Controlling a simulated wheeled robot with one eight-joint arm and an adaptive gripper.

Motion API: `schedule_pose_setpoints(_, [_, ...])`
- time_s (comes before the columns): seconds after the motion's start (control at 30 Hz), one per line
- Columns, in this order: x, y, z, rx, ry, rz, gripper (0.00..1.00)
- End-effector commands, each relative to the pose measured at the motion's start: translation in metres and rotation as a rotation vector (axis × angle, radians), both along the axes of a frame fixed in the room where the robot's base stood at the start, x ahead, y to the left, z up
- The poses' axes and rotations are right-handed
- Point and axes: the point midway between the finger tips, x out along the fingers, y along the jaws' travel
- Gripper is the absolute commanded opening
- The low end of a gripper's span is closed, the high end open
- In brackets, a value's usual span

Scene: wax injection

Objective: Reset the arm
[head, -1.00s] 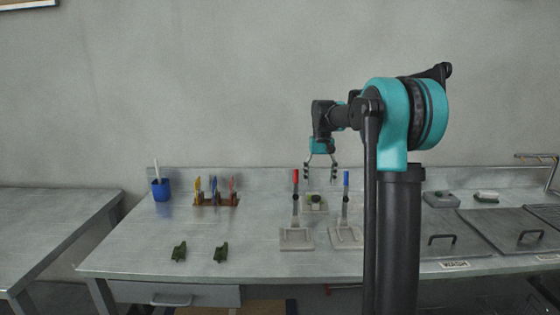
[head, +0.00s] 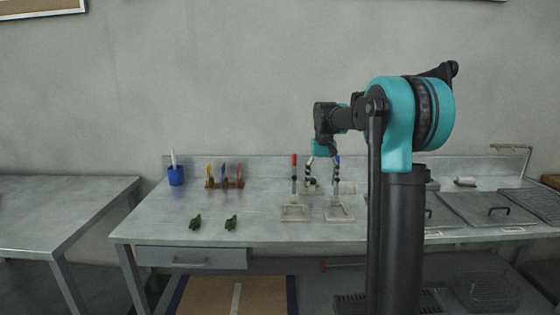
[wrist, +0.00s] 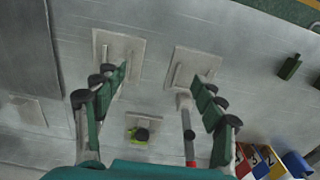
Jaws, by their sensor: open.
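My gripper (head: 323,166) hangs from my arm in the head view, pointing down in front of the bench's back part. Its fingers are spread with nothing between them. The wrist view shows the two dark green and black fingers apart (wrist: 158,88), with the bench top below. My arm hides part of the bench's right side.
Lidded basins (head: 478,209) lie right.

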Motion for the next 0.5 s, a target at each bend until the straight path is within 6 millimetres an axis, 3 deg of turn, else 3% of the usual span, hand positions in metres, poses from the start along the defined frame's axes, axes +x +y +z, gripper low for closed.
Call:
schedule_pose_setpoints(0.27, [-0.025, -0.005, -0.014, 0.002, -0.032, -0.001, 0.7])
schedule_pose_setpoints(0.5, [-0.065, -0.012, -0.035, 0.005, -0.078, -0.002, 0.7])
